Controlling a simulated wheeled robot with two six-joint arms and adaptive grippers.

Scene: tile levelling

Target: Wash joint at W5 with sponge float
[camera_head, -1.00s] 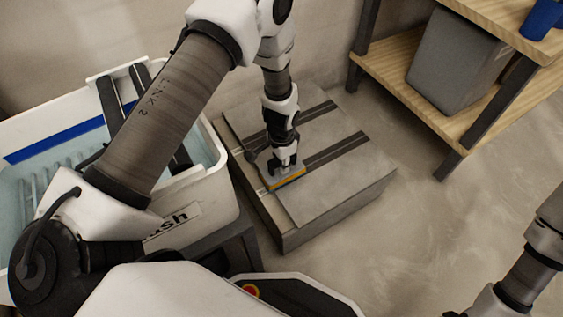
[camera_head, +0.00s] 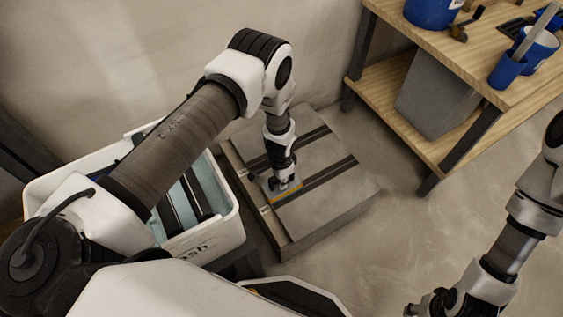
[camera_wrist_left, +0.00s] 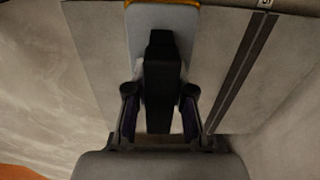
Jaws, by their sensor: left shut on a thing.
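The tiled slab (camera_head: 325,191) lies low on the floor, with dark joints running across it. The sponge float (camera_head: 286,193), grey with an orange-yellow sponge edge, is on the slab near its left side, at the end of the nearer joint (camera_head: 325,176). My left gripper (camera_head: 283,181) is shut on the float's dark handle from above. In the left wrist view, the float (camera_wrist_left: 177,20) shows between and beyond the fingers, beside a dark joint (camera_wrist_left: 243,68). A small label (camera_wrist_left: 265,3) is at that joint's end, partly cut off. My right gripper (camera_head: 428,306) is partly cut off at the bottom.
The white wash tub (camera_head: 225,232), holding water and dark bars, stands left of the slab, partly behind my left arm. A wooden shelf (camera_head: 478,65) with blue containers and a grey bin (camera_head: 437,98) stands at the right. The floor between is clear.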

